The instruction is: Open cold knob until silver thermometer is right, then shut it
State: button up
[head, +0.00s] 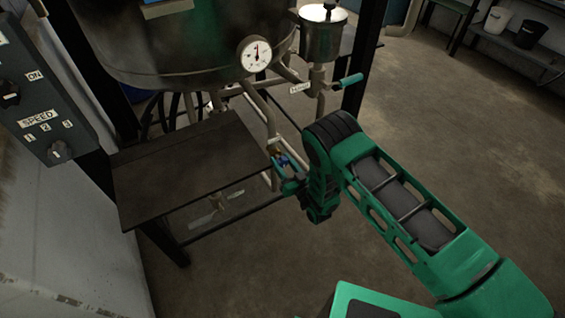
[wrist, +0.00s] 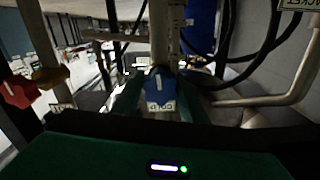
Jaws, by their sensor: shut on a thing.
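My gripper (head: 284,176) is at the pipes under the dark vessel, at the right edge of the dark table. In the wrist view my gripper (wrist: 160,100) has its two green fingers on either side of the blue cold knob (wrist: 158,84), shut on it. A white label that seems to read COLD (wrist: 160,107) shows upside down at the knob. In the head view only a bit of blue shows at the fingers. The silver-rimmed dial thermometer (head: 254,54) is on the vessel's front. Its dark needle points roughly straight up; its marks are too small to read.
A red knob (wrist: 17,90) stands left in the wrist view. Dark hoses and a bent pipe (wrist: 265,100) are on the right. The dark table (head: 185,165), a green-handled valve (head: 350,80) and a speed control box (head: 45,115) are nearby. The floor at right is clear.

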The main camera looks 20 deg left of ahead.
jog(key=n, duration=1.1)
jog(key=shift+f+n, duration=0.1)
jog(key=shift+n, duration=0.3)
dwell(0.4)
jog(key=o, duration=1)
jog(key=shift+o, duration=0.2)
jog(key=shift+s, duration=0.1)
jog(key=v, duration=1)
jog(key=shift+s+d, duration=0.2)
jog(key=shift+s, duration=0.05)
